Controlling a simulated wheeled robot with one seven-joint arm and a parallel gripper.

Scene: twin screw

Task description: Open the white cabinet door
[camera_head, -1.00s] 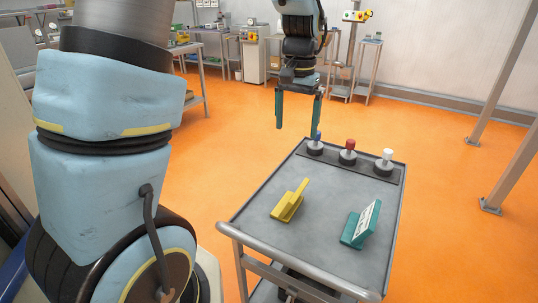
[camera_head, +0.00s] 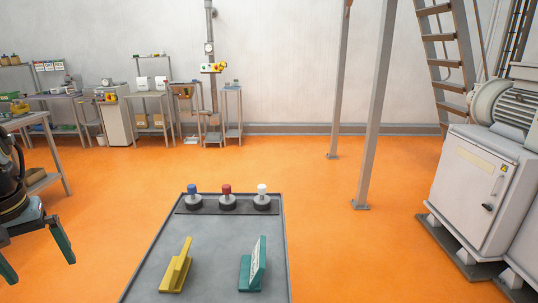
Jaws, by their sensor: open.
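The white cabinet (camera_head: 512,167) stands at the right, topped by a large grey motor. Its door (camera_head: 468,197) faces left towards the open floor and looks shut.
A grey post (camera_head: 374,115) and a ladder (camera_head: 446,60) stand near the cabinet.

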